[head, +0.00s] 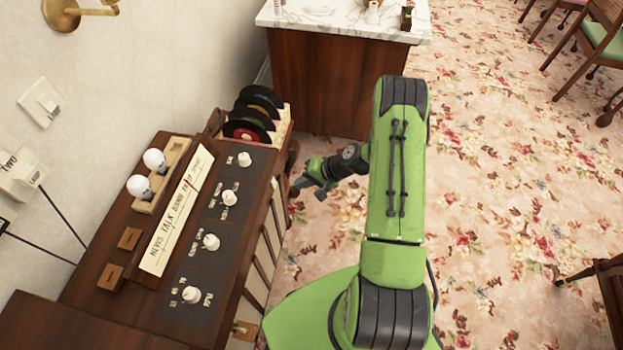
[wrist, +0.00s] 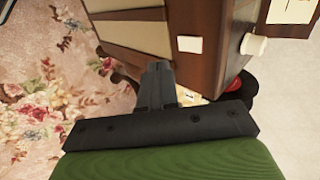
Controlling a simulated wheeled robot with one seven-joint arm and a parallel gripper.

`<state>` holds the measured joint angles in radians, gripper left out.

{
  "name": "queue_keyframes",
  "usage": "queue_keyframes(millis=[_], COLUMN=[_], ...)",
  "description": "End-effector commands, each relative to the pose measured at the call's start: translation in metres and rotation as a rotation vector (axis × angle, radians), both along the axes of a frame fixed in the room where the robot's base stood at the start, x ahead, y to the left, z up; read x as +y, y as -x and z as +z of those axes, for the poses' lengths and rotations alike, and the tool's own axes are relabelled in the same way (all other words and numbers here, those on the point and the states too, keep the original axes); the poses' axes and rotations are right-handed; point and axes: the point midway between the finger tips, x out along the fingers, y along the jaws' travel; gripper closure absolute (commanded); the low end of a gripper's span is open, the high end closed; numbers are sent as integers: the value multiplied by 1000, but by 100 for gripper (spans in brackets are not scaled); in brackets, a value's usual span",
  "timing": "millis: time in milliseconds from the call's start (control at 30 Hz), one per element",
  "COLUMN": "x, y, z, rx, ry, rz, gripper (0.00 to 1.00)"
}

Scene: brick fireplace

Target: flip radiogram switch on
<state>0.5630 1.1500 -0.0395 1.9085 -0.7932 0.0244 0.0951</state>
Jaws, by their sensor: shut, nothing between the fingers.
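The radiogram (head: 235,275) is a dark wooden cabinet along the left wall. Its sloping top carries dark panels with several white knobs, one of them the nearest knob (head: 191,294). I cannot tell which part is the switch. My gripper (head: 297,187) is right of the cabinet's far end, over the carpet, apart from the knobs. In the wrist view, my gripper (wrist: 158,72) is shut and empty, its fingers pointing toward the cabinet side (wrist: 140,38). A small cream block (wrist: 189,44) on the wood and a white knob (wrist: 254,45) show beyond it.
Records (head: 252,115) stand in a rack at the cabinet's far end. A marble-topped counter (head: 340,70) stands behind. Two light bulbs (head: 155,160) sit on the radiogram. The flowered carpet (head: 490,190) is open to the right, with chairs (head: 600,40) at the far right.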

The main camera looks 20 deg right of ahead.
Motion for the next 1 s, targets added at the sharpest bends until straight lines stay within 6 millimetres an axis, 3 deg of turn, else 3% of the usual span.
queue_keyframes(millis=[100,300,1000], x=[16,40,54], y=[-10,-29,-34], z=[-22,-22,-22], rx=[1,-1,-8], ry=[0,1,-13], rz=[4,3,1], gripper=[100,100,100])
